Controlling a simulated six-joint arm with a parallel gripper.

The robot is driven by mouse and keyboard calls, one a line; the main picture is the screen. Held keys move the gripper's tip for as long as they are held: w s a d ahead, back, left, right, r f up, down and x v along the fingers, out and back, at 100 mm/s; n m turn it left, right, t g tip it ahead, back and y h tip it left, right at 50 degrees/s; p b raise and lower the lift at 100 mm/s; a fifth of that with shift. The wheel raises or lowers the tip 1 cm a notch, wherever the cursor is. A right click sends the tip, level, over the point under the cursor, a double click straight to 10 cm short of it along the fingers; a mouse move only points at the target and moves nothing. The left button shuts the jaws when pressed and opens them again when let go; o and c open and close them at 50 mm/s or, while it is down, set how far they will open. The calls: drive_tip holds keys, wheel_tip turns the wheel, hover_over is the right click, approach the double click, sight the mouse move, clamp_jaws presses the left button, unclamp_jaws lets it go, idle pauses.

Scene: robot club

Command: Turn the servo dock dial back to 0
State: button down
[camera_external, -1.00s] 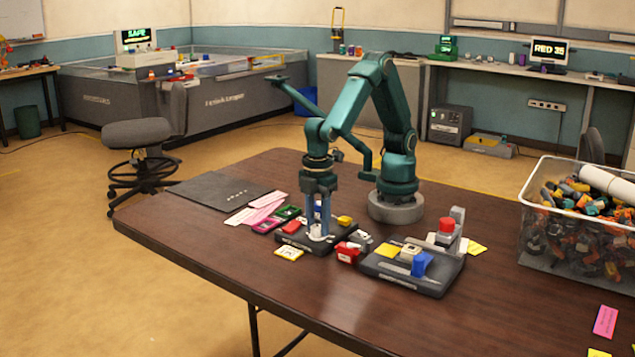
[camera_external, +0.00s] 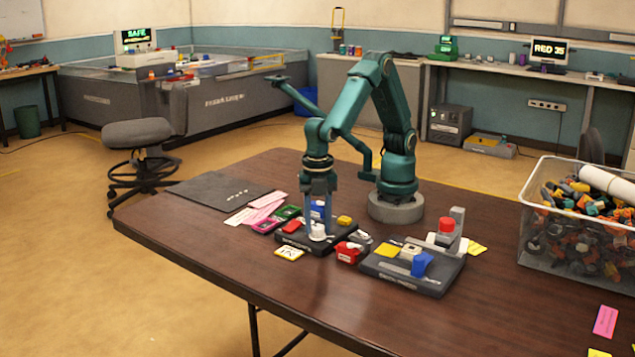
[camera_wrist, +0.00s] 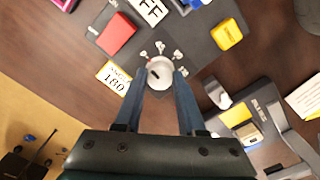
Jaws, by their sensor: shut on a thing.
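The servo dock (camera_external: 331,246) is a dark plate on the brown table, with the white round dial (camera_external: 318,232) near its front edge. My gripper (camera_external: 319,229) points straight down over the dial. In the wrist view my gripper (camera_wrist: 160,76) has one blue finger on each side of the dial, shut on it. The fingers hide part of the dial's near sides.
A red block (camera_external: 291,227), a yellow block (camera_external: 344,220) and a blue block (camera_external: 317,209) stand around the dial. A yellow-edged card reading 180 (camera_wrist: 114,79) lies beside the dock. A second dark station (camera_external: 401,281) is to the right.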

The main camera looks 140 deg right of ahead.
sight(318, 227)
drive_tip(key=shift+n, duration=0.4)
drive_tip(key=c, duration=0.5)
unclamp_jaws()
drive_tip(key=shift+r, duration=2.6)
